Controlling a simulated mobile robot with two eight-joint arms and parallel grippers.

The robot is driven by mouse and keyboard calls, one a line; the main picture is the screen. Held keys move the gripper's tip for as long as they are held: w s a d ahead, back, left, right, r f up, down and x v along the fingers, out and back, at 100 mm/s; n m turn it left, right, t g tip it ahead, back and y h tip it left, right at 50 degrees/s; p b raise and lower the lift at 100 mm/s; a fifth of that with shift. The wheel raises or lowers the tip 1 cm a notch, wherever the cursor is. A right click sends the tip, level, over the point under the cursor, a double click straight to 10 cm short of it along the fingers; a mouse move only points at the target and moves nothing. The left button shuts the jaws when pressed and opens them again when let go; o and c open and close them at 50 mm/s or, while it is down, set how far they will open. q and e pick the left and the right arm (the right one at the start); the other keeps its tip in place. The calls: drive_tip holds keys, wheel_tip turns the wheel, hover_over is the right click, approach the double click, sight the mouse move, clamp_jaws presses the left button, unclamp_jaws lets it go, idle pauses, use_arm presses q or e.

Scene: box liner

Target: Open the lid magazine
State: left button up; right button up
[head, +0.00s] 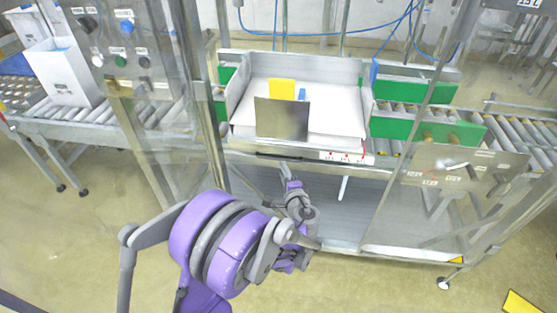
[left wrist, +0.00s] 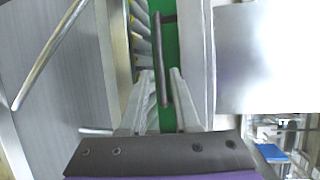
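The lid magazine (head: 246,132) is a white, open-topped tray in the middle of the machine, with a grey plate (head: 282,119) standing at its front. A dark bar handle (head: 279,156) runs along its front edge. In the left wrist view the handle (left wrist: 163,45) runs up the picture, its lower end between my fingers in that view. My left gripper (head: 291,184) is below the handle in the head view. Its fingers (left wrist: 161,72) are apart, with gaps on both sides of the bar. Contact cannot be told. My right gripper is in neither view.
Green-sided guides (head: 427,128) and a roller conveyor stand to the right.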

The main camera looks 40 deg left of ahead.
sight(279, 159)
use_arm(q)
drive_tip(key=x, duration=0.7)
drive_tip(key=shift+w+a+f, duration=0.1)
drive_tip(key=shift+w+a, duration=0.1)
drive_tip(key=shift+w, duration=0.05)
clamp_jaws()
idle(1.1)
